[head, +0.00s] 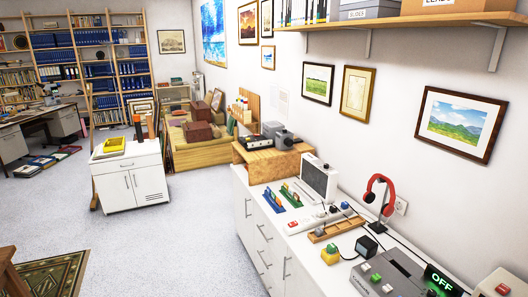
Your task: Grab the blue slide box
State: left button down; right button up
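No thing in view can be told for sure as the blue slide box. A grey box (383,6) with a label that seems to read "SLIDES" stands on the wall shelf at the top right, cut off by the picture's edge. Neither of my grippers shows in the head view.
The long white cabinet (262,235) runs along the right wall. On it are a wooden crate (262,160), a white speaker-like box (319,178), red headphones (380,190) and a grey console (385,275). A small white cabinet (130,180) stands left. Grey floor (165,240) between is clear.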

aim_at(272, 202)
jog(key=i, duration=1.35)
jog(key=i+l+u, duration=0.1)
jog(key=i, duration=1.2)
jog(key=i+l, duration=0.15)
jog(key=i, duration=1.2)
